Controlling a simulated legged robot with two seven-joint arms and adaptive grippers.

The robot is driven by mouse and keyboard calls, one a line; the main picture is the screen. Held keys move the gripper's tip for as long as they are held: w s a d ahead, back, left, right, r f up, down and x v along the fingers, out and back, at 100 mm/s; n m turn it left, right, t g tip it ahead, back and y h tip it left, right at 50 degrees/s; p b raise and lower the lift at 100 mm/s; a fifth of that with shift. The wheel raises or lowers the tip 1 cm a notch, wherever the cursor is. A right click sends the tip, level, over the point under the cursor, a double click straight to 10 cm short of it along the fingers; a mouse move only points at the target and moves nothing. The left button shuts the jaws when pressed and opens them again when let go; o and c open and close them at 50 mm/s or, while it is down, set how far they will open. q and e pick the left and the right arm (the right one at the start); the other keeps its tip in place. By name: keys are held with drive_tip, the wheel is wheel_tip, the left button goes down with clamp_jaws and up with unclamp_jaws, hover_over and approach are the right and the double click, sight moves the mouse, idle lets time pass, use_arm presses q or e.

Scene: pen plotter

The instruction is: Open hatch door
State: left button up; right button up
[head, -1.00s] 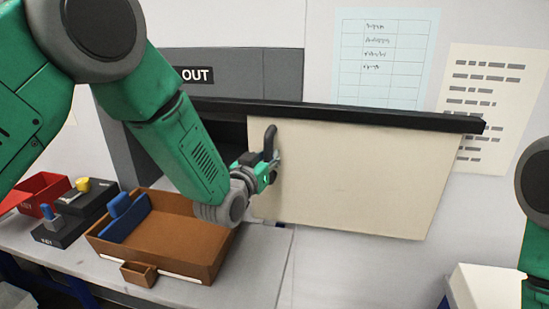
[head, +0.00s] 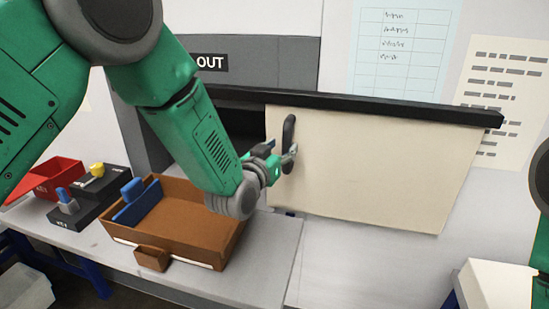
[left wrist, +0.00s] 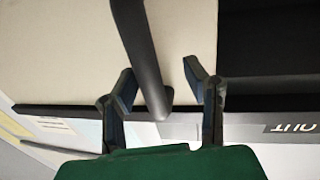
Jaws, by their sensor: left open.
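The hatch door (head: 375,170) is a cream panel hanging under a black rail (head: 400,105). To its left, part of the dark hatch opening (head: 240,120) shows. A dark curved handle (head: 289,130) stands near the door's left edge. My left gripper (head: 288,160) is open at the handle's lower part. In the left wrist view, the handle (left wrist: 140,50) runs between the two spread fingers (left wrist: 158,70); I cannot tell whether they touch it. Part of my right arm shows at the right edge, but its gripper is out of view.
A brown tray (head: 215,250) with a blue block (head: 135,205) sits on the grey table below the hatch. Dark boxes with knobs (head: 75,212) and a red bin (head: 50,180) stand left. A white box (head: 495,285) is at lower right.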

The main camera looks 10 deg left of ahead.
use_arm(q)
drive_tip(key=v, duration=1.1)
drive_tip(key=shift+d, duration=0.15)
use_arm(e)
drive_tip(key=shift+d, duration=0.1)
use_arm(q)
drive_tip(key=shift+d, duration=0.15)
use_arm(e)
drive_tip(key=shift+w, duration=0.15)
